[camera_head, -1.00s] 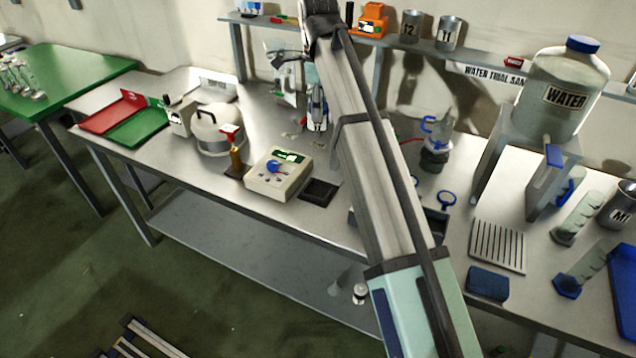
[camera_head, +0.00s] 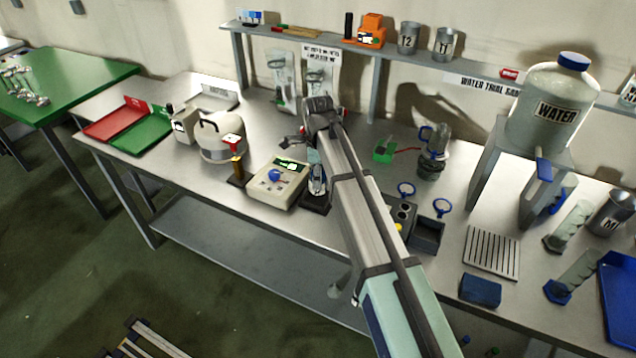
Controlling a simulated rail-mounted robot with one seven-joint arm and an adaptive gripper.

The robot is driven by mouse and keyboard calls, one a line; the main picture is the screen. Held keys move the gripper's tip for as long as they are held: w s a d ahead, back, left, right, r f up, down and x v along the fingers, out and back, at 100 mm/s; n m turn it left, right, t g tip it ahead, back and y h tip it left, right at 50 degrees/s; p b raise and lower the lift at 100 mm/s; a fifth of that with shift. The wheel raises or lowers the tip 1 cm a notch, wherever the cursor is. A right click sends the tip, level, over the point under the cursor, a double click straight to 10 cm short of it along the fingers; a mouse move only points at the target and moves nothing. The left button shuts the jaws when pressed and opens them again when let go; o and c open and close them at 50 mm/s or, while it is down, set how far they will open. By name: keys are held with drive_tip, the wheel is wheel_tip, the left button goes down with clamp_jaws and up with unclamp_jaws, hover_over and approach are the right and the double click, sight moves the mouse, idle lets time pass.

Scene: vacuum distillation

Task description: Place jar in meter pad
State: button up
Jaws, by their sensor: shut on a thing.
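The jar (camera_head: 318,182) is a small clear vessel, seen at the lower end of my gripper (camera_head: 315,160). My gripper is shut on it, with the fingers partly hidden by my own arm. The jar is upright, over or on the dark meter pad (camera_head: 312,206) at the right side of the cream meter box (camera_head: 272,194). I cannot tell whether the jar touches the pad. My arm hides the pad's right part.
A black box (camera_head: 428,236) and a slotted plate (camera_head: 491,250) lie to the right. The wall shelf (camera_head: 300,41) runs behind.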

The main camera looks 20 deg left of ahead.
drive_tip(key=shift+f+p, duration=0.45)
drive_tip(key=shift+f, duration=1.6)
drive_tip(key=shift+f, duration=0.15)
drive_tip(key=o, duration=1.3)
wheel_tip(320, 180, up, 12)
drive_tip(key=b, duration=0.2)
drive_tip(key=shift+b, duration=0.35)
